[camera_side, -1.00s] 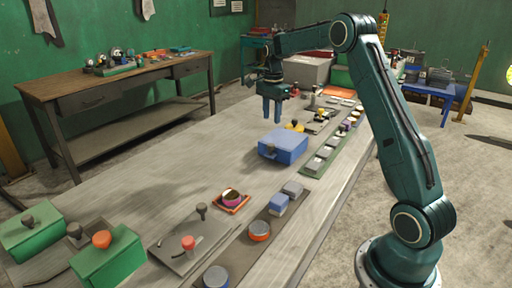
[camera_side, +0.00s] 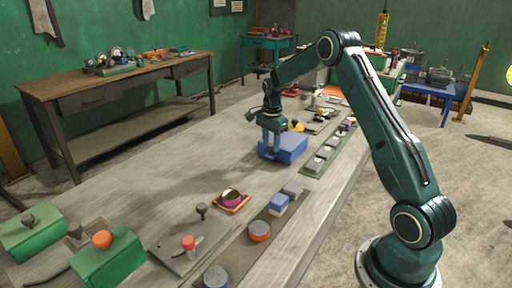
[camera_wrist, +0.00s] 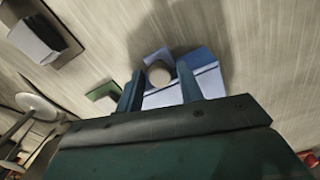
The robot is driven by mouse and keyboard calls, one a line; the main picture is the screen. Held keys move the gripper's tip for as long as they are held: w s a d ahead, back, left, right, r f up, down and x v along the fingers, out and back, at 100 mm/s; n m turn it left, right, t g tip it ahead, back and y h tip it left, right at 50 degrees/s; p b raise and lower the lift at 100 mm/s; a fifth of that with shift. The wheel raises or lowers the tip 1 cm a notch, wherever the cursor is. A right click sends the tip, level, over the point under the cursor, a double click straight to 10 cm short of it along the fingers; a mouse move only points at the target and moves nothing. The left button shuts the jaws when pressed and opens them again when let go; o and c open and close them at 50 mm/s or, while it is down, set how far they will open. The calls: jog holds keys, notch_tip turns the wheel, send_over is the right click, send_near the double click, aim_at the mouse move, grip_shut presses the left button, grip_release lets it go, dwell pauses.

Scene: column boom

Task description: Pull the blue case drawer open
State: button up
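The blue case (camera_side: 292,147) sits on the long grey-wood table in the side view, partly hidden behind my gripper (camera_side: 270,146). My gripper points down at the left side of the case. In the wrist view the case (camera_wrist: 205,72) lies ahead of my gripper (camera_wrist: 160,70). A pale round knob (camera_wrist: 158,73) shows between the two fingers. The fingers are apart, with a gap visible on either side of the knob. I cannot tell from these views whether the drawer is out at all.
A green strip with several grey blocks (camera_side: 318,163) runs along the right of the case. A yellow-topped piece (camera_side: 296,126) stands behind it. The table left of the case is clear.

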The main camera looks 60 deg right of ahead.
grip_shut()
jog(key=a, duration=1)
grip_release()
notch_tip(320, 180, up, 14)
dwell(0.8)
